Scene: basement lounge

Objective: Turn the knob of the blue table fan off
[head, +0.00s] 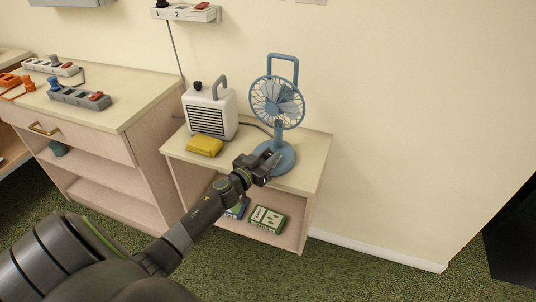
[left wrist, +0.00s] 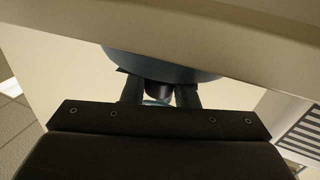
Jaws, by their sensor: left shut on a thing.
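The blue table fan (head: 278,103) stands upright on the right part of a small light-wood table (head: 306,177). It has a caged head, a top handle and a round base. My left gripper (head: 268,161) is at the front of the base, shut on its knob. In the left wrist view, the two fingers (left wrist: 159,93) flank a small dark knob (left wrist: 158,88) in front of the blue base (left wrist: 160,66). In the head view the gripper hides the knob, so its setting cannot be read. My right gripper is not in view.
A white heater (head: 210,111) and a folded yellow cloth (head: 204,146) are left of the fan. Boxes, one a green box (head: 267,218), lie on the shelf below. A larger cabinet (head: 128,97) with power strips stands at left. Free wall is at right.

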